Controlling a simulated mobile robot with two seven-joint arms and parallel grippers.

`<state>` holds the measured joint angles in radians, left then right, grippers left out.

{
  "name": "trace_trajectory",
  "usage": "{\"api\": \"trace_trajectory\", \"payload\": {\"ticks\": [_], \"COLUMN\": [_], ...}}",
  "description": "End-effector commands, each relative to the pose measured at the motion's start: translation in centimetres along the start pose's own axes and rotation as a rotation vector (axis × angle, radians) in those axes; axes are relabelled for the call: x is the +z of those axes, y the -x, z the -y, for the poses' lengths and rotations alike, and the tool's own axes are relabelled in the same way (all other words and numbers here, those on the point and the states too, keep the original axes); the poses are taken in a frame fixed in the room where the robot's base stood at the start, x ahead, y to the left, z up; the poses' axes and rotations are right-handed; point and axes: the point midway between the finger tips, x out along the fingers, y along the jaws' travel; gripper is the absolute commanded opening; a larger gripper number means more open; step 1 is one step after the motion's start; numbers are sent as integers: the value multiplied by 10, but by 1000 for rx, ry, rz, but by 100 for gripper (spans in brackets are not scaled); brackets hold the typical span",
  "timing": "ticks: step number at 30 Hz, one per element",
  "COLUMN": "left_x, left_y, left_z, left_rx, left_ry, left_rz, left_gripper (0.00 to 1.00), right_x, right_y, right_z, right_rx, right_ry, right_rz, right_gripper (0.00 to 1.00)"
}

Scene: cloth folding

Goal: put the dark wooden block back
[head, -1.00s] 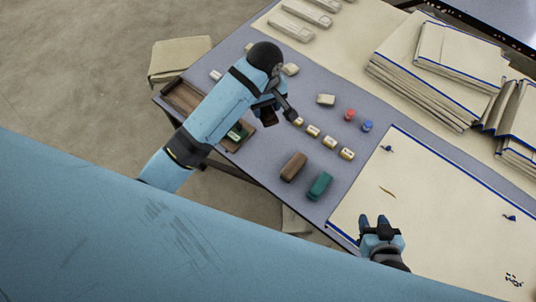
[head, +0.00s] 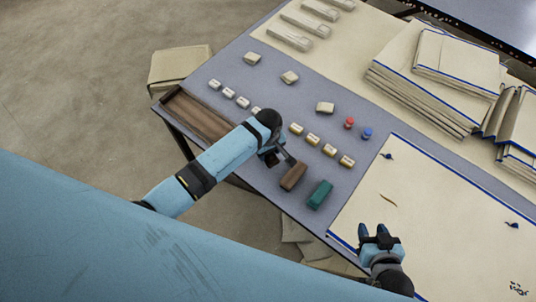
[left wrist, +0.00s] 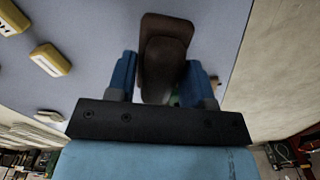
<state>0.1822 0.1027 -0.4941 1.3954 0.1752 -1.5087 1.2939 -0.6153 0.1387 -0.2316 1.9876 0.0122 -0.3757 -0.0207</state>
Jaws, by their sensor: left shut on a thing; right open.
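The dark wooden block (head: 293,176) is brown and lies on the grey-blue table next to a teal block (head: 320,195). My left gripper (head: 283,158) is down at the block. In the left wrist view the brown block (left wrist: 165,45) sits between the two blue fingers, and the gripper is shut on it. Its underside contact with the table cannot be made out. My right gripper (head: 374,231) is open and empty over the cream cloth with a blue edge (head: 430,215).
An open wooden tray (head: 181,112) lies at the table's left edge, its visible part empty. Rows of small cream pieces (head: 312,139), a red (head: 349,122) and a blue piece (head: 366,133) lie nearby. Folded cloth stacks (head: 425,95) stand at the right.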

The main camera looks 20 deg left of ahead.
Motion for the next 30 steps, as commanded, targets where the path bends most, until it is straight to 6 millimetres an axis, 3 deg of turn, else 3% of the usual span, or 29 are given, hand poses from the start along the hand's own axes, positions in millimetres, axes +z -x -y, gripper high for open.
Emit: {"api": "trace_trajectory", "payload": {"ticks": [6, 19, 20, 23, 30], "left_x": [0, 0, 0, 0, 0], "left_y": [-30, -36, -37, -36, -36], "left_z": [0, 0, 0, 1, 1], "left_rx": [-2, -1, -2, -1, -1], "left_ry": [0, 0, 0, 0, 0], "left_rz": [0, 0, 0, 0, 0], "left_gripper": [25, 25, 50, 73, 73], "right_x": [0, -4, -4, -3, -1], "right_y": [-1, 0, 0, 0, -1], "right_z": [0, 2, 2, 2, 2], "right_rx": [0, -4, -4, -4, -4], "right_ry": [0, -1, -1, -1, 0], "right_rz": [-2, -9, -9, -8, -3], "right_gripper": [43, 43, 43, 43, 43]}}
